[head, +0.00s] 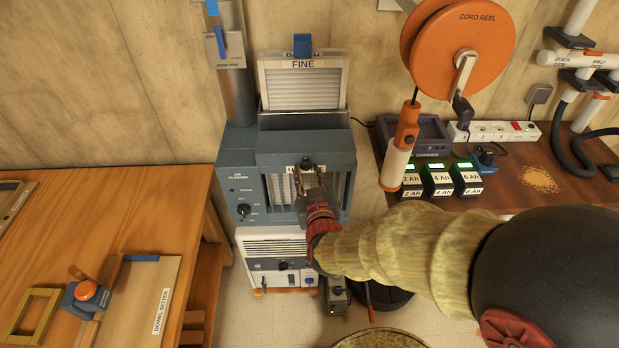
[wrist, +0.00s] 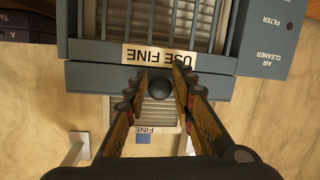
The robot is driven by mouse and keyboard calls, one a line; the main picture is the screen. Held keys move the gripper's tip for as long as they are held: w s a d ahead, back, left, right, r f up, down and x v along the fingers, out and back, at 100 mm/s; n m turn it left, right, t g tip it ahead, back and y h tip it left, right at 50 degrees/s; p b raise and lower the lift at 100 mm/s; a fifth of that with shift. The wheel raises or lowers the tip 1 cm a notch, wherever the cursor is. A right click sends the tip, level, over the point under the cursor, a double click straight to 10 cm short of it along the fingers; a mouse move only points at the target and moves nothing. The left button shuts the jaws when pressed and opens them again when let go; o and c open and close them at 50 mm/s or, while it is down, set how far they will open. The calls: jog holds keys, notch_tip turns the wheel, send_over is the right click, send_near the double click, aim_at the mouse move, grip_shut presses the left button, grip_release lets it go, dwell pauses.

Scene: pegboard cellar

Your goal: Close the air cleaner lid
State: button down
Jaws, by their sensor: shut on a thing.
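The air cleaner (head: 238,155) is a blue-grey cabinet against the wall in the head view. Its barred lid (head: 281,190) is on the front, with pale pleats behind the bars. The lid's edge strip (wrist: 95,76) and its "USE FINE" label (wrist: 150,56) appear upside down in the wrist view. My gripper (head: 306,170) is at the lid's upper middle. In the wrist view my gripper (wrist: 160,88) has its fingers on either side of a dark round knob (wrist: 159,90), shut on it. My gripper and arm hide part of the lid, and whether it is fully seated cannot be told.
A filter marked FINE (head: 304,90) stands behind the cleaner. A wooden bench (head: 150,205) is at left. At right are a bench with battery packs (head: 438,179) and a hanging cord reel (head: 462,35). A white unit (head: 268,246) sits below the cleaner.

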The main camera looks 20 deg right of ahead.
jog(key=shift+s+f, duration=0.1)
jog(key=shift+f, duration=0.5)
jog(key=shift+a, duration=0.15)
jog(key=c, duration=2.4)
grip_release()
jog(key=shift+d, duration=0.2)
jog(key=o, duration=0.9)
jog(key=shift+r, duration=0.15)
jog(key=shift+v, duration=5.9)
jog(key=shift+a, duration=0.1)
